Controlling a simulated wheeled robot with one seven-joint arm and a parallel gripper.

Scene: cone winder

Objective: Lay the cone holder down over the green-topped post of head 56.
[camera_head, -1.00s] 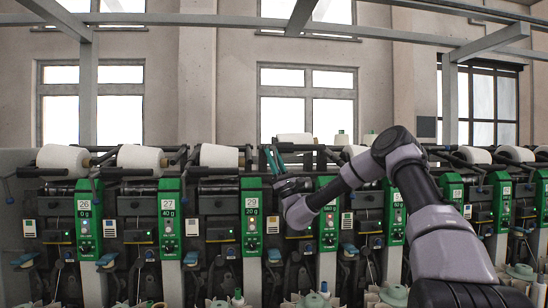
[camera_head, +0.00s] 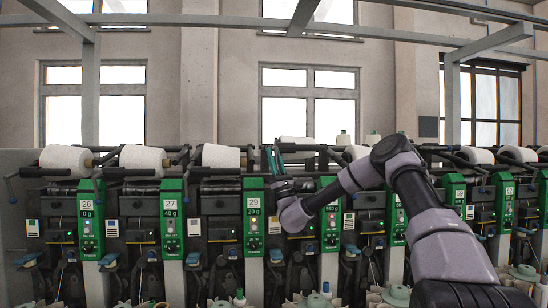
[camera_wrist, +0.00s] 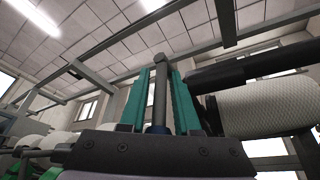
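I cannot read a 56 on any head.
White yarn cones lie along the machine top, one left of my gripper (camera_head: 221,156). A large white cone (camera_wrist: 265,108) is close on the right in the wrist view, below a thick black bar (camera_wrist: 250,67). Green panels 26 (camera_head: 91,220) and 27 (camera_head: 171,220) stand further left.

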